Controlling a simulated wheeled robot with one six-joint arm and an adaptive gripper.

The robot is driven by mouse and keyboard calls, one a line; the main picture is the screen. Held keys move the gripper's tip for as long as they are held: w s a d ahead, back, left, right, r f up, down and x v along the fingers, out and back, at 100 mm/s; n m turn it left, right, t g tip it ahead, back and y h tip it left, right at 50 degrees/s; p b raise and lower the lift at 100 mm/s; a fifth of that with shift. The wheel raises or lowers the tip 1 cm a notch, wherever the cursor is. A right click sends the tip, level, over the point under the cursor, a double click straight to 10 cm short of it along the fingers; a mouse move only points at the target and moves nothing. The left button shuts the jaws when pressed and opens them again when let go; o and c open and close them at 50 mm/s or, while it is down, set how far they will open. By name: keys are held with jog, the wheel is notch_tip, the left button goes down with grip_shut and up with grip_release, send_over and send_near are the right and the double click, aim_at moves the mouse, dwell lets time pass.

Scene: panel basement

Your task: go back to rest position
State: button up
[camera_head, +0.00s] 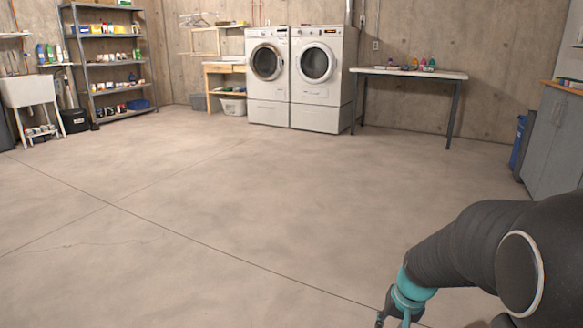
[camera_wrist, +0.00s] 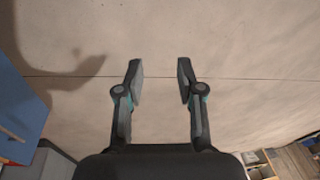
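My gripper (camera_wrist: 161,82) shows in the wrist view with its two fingers spread apart and nothing between them. It hangs over bare concrete floor (camera_wrist: 230,40). In the head view my arm comes in at the lower right, and the gripper (camera_head: 388,318) is only partly visible at the bottom edge, pointing down. Its fingertips are cut off there.
The concrete floor (camera_head: 180,230) is wide and clear. Two white machines (camera_head: 267,75) stand at the back wall beside a table (camera_head: 410,73) with small items. Shelving (camera_head: 108,60) and a sink (camera_head: 28,90) are at left. Grey cabinets (camera_head: 553,140) stand at right.

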jog(key=s+a+r+n+t+p, duration=0.1)
jog(key=s+a+r+p, duration=0.1)
jog(key=s+r, duration=0.6)
jog(key=s+a+r+n+t+h+p, duration=0.1)
jog(key=s+a+r, duration=0.3)
jog(key=s+r, duration=0.5)
notch_tip(320, 180, up, 4)
jog(key=shift+s+a+f+n+t+p, duration=0.25)
jog(key=shift+a+n+t+p, duration=0.15)
jog(key=shift+n+t+p, duration=0.3)
